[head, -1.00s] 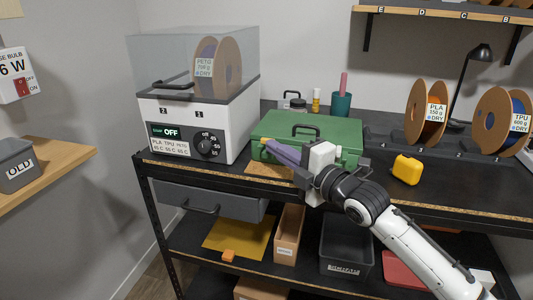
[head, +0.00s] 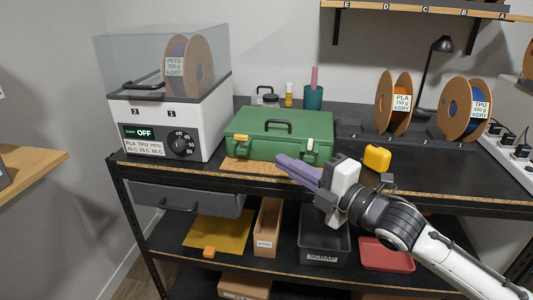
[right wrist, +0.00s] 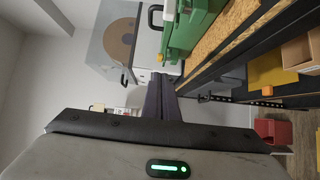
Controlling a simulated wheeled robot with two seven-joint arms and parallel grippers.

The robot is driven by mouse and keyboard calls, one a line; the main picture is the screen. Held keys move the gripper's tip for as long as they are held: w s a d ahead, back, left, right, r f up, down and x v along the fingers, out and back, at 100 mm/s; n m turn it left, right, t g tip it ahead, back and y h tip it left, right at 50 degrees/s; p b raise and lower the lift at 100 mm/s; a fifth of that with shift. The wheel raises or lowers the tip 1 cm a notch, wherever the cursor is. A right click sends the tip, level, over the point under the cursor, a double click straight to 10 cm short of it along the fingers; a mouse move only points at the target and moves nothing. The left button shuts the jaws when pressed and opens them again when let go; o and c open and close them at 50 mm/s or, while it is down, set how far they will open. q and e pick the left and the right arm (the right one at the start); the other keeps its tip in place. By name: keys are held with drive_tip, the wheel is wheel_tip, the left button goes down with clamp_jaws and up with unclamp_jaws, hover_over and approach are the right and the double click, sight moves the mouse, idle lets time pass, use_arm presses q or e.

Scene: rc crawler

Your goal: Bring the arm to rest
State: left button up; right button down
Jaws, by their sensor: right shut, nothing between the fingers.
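My right gripper (head: 298,172) has purple-grey fingers that lie together, shut and empty. In the head view it is in front of the bench's front edge, just below and right of the green case (head: 275,132). Its white and black arm comes in from the lower right. In the right wrist view the shut fingers (right wrist: 160,98) point towards the filament dryer, with the green case beside them. My left gripper is in neither current view.
The filament dryer (head: 178,135) stands at the bench's left, reading OFF. A yellow box (head: 377,157) sits near the arm. Two spools, PLA (head: 392,103) and TPU (head: 464,110), stand at the right. Below are a black bin (head: 324,240), cardboard box (head: 267,228) and red tray (head: 386,255).

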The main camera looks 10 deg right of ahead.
drive_tip(key=s+f+m+g+h, duration=0.1)
drive_tip(key=s+f+m, duration=0.25)
drive_tip(key=f, duration=0.45)
drive_tip(key=s+a+f+m+g+h, duration=0.1)
drive_tip(key=s+f+m, duration=0.25)
drive_tip(key=f, duration=0.35)
drive_tip(key=s+f+m+h, duration=0.25)
drive_tip(key=f+m, duration=0.25)
drive_tip(key=f, duration=0.3)
drive_tip(key=s+d+f+m+g+h, duration=0.2)
drive_tip(key=s+f+m+g, duration=0.2)
drive_tip(key=s+f+m, duration=0.6)
drive_tip(key=s+f, duration=0.6)
drive_tip(key=s, duration=0.3)
drive_tip(key=shift+s+f+g, duration=0.3)
drive_tip(key=shift+s+f, duration=0.1)
drive_tip(key=shift+d+h, duration=0.1)
drive_tip(key=shift+h, duration=0.15)
